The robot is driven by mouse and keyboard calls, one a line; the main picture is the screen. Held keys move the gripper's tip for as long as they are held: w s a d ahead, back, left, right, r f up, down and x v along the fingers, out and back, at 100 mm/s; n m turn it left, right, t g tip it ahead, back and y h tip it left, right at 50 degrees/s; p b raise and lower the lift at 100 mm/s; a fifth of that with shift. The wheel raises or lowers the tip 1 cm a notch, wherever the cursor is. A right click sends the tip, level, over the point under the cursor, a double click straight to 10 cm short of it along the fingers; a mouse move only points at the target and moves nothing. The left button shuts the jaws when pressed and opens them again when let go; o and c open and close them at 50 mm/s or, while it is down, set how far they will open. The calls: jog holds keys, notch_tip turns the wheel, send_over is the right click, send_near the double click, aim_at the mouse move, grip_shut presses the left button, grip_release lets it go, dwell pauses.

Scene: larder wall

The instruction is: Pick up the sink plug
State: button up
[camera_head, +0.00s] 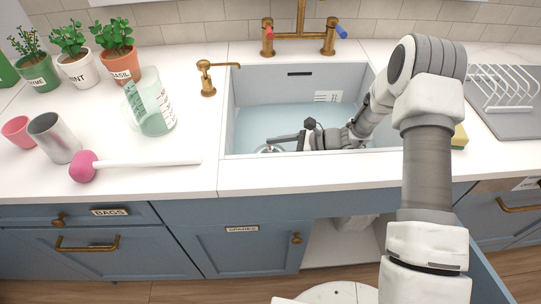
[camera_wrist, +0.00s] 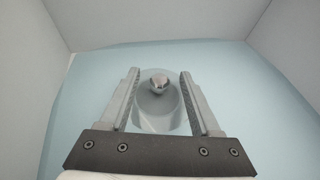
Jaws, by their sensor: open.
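The sink plug (camera_wrist: 160,108) is a grey round piece with a shiny ball-shaped knob on top, low in the sink basin. It shows between the two fingers of my open gripper (camera_wrist: 160,74) in the wrist view, with visible gaps on both sides of the knob. In the head view my gripper (camera_head: 279,143) reaches into the left part of the sink (camera_head: 300,78). A small part of the plug (camera_head: 266,149) shows there near the fingertips, close to the front-left wall. The wrist view does not clearly tell how high the fingers are above the plug.
The basin walls surround my gripper, and the basin bottom is pale blue. A brass tap (camera_head: 300,36) stands behind it and a brass dispenser (camera_head: 208,78) to its left. A pink-headed plunger (camera_head: 84,166) lies on the left counter. A dish rack (camera_head: 502,88) is at right.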

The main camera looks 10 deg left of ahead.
aim_at(261, 150)
jog(key=x, duration=0.4)
jog(key=shift+f, duration=0.1)
grip_shut()
